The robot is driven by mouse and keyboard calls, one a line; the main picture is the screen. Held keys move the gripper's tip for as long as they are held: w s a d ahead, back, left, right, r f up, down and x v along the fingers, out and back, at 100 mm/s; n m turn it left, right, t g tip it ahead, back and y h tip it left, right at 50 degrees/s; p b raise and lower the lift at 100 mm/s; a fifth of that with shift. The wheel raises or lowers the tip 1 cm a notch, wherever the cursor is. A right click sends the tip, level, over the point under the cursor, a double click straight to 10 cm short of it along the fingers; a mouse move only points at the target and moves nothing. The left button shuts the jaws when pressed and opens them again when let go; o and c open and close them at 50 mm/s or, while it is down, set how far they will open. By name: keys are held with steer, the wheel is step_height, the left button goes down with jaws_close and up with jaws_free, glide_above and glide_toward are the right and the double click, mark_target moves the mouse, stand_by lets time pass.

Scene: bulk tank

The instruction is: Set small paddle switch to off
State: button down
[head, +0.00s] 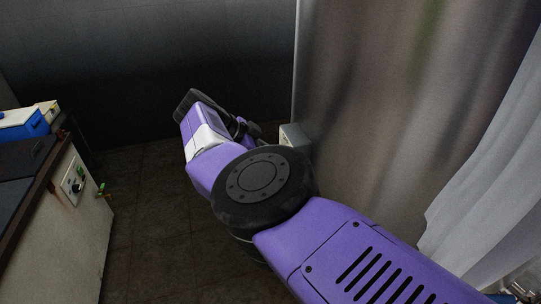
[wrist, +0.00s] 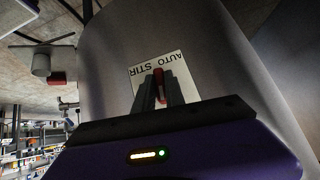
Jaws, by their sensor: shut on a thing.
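In the wrist view, a small red paddle switch (wrist: 158,80) stands in front of a white plate (wrist: 172,62) lettered AUTO STIR, which shows upside down. In the head view, a small grey box (head: 293,136) shows on the side of the large metal tank (head: 370,100). My arm hides part of it, and the switch itself does not show there.
A bench (head: 85,235) at the left has a panel with a black knob (head: 77,187). A blue container (head: 22,126) stands on it. A pale curtain (head: 490,190) hangs at the right. The tiled floor (head: 150,225) between bench and tank is clear.

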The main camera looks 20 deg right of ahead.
steer(key=c, duration=1.4)
jaws_free()
steer(key=b+v, duration=0.2)
steer(key=v, duration=0.5)
steer(key=shift+a+r, duration=0.2)
steer(key=shift+r, duration=0.1)
